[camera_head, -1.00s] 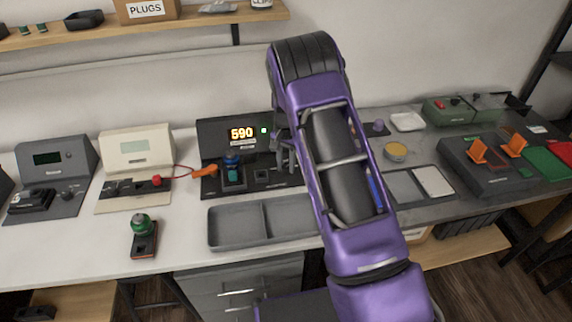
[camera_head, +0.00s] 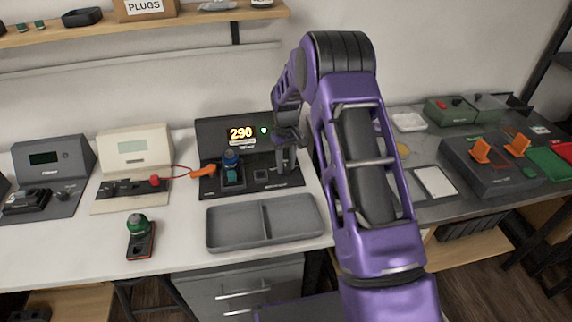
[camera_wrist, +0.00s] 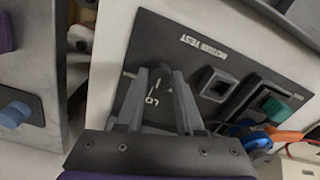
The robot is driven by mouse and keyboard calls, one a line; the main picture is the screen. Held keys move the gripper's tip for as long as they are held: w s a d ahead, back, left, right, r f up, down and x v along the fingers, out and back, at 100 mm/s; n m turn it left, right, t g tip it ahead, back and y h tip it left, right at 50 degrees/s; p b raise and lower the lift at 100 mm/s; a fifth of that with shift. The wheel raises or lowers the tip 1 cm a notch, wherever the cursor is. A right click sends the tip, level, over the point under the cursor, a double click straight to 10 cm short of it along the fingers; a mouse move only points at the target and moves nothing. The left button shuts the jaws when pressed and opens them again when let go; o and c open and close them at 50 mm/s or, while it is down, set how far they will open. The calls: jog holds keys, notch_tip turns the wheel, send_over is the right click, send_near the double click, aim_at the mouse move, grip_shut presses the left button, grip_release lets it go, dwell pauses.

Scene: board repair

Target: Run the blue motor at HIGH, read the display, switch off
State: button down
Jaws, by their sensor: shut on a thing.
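The black motor test station (camera_head: 208,133) stands against the wall at the middle of the bench. Its lit display (camera_head: 241,133) reads 290, with a green light (camera_head: 264,130) beside it. The blue motor (camera_head: 231,160) sits upright in the station's socket; it also shows blue at the right of the wrist view (camera_wrist: 252,138). My gripper (camera_head: 286,166) is at the right part of the station's panel. In the wrist view its fingers (camera_wrist: 162,78) are shut on the dial, which they mostly hide. A "LO" mark (camera_wrist: 151,103) shows between the fingers.
An orange clip (camera_head: 204,170) with a red cable lies left of the blue motor. A green motor (camera_head: 138,224) stands in front on the bench. A grey divided tray (camera_head: 265,239) lies in front of the station. Two other instruments stand at the left.

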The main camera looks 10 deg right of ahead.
aim_at(286, 167)
jog(key=n, duration=0.6)
jog(key=shift+n, duration=0.3)
jog(key=n, duration=0.5)
jog(key=shift+p, duration=0.3)
jog(key=c, duration=0.5)
grip_release()
jog(key=shift+c, duration=0.2)
notch_tip(286, 167, up, 18)
jog(key=p, duration=0.1)
jog(key=shift+f+p, duration=0.25)
jog(key=shift+p, duration=0.1)
